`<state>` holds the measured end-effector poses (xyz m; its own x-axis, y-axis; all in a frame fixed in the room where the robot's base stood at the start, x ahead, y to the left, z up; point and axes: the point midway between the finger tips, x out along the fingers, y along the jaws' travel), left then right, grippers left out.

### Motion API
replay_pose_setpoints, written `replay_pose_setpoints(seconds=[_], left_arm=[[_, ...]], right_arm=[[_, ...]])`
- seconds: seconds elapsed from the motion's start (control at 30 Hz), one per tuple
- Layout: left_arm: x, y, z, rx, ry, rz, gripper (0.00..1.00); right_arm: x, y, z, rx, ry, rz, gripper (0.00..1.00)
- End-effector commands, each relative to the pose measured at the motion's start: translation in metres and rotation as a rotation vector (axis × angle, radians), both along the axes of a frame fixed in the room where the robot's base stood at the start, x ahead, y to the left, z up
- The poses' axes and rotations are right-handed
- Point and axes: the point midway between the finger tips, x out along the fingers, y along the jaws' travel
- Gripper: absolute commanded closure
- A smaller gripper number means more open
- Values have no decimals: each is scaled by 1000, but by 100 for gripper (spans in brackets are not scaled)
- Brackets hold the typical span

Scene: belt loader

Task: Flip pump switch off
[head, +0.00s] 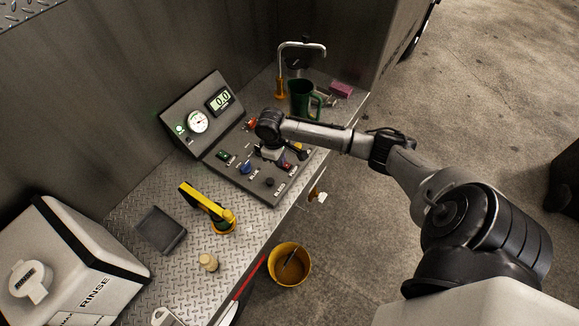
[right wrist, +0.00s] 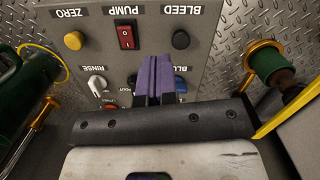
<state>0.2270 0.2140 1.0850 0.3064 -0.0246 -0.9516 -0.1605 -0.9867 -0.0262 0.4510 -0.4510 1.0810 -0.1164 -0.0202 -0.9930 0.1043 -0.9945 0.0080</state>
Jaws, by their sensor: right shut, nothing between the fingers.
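The red pump rocker switch (right wrist: 125,36) sits in the top row of the grey control panel (right wrist: 185,60), under the PUMP label in the right wrist view. My right gripper (right wrist: 155,80) is shut and empty, its purple fingertips over the panel. In that view the tips are just below and right of the switch, between it and the blue knob. I cannot tell if they touch the panel. In the head view my right gripper (head: 277,158) hangs over the right part of the panel (head: 213,163) and hides some controls. My left gripper is not in view.
Yellow (right wrist: 74,40), black (right wrist: 181,40), white (right wrist: 97,84) and blue (right wrist: 180,84) controls crowd around the switch. A green mug (head: 300,100) stands behind the panel. A yellow-handled tool (head: 205,202) and grey tray (head: 160,231) are left of it. A yellow bucket (head: 289,266) is below the bench edge.

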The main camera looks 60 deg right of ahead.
Motion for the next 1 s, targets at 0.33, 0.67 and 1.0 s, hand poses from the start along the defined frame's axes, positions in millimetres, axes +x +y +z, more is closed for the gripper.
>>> replay_pose_setpoints(seconds=[0.33,0.67,1.0], left_arm=[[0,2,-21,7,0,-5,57],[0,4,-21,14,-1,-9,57],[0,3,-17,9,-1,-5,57]], right_arm=[[21,-75,33,6,21,-171,100],[21,-76,34,7,21,-176,100],[16,-75,3,8,26,-177,100]])
